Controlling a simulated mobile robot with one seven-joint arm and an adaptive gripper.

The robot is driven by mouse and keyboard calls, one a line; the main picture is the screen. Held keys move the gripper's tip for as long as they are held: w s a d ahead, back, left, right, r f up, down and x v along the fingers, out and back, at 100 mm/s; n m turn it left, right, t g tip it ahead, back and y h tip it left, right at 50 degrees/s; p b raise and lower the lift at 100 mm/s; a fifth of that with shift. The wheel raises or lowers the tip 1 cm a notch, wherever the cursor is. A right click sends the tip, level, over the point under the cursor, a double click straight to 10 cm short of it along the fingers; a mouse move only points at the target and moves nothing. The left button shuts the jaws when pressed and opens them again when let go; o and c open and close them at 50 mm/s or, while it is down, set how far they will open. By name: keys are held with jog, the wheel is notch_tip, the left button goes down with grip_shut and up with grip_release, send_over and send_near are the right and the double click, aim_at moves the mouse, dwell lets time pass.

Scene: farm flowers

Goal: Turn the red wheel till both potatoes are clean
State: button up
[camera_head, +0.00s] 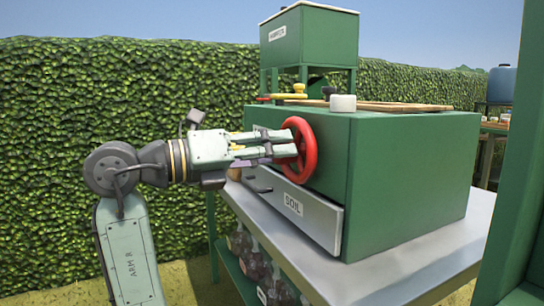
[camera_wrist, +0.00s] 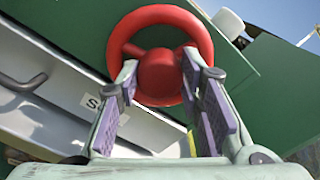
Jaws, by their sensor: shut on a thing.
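The red wheel (camera_head: 311,150) is mounted on the front of a green box (camera_head: 410,160). My gripper (camera_head: 290,144) reaches it from the left. In the wrist view the wheel (camera_wrist: 158,14) fills the upper middle, and the fingers of my gripper (camera_wrist: 160,72) stand on either side of its round hub. They are shut on the wheel. No potatoes are in sight in either view.
Under the wheel is a grey drawer labelled SOIL (camera_head: 300,212) with a dark handle. The box stands on a grey table (camera_head: 400,265). A smaller green labelled tank (camera_head: 315,38) rises behind. A green post (camera_head: 510,170) stands close on the right.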

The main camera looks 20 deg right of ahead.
jog(key=shift+m, duration=0.6)
jog(key=o, duration=1.2)
jog(key=shift+c, duration=0.2)
jog(key=s+a, duration=0.2)
jog(key=a, duration=0.9)
jog(key=shift+s+a, duration=0.15)
jog(key=shift+a, duration=0.25)
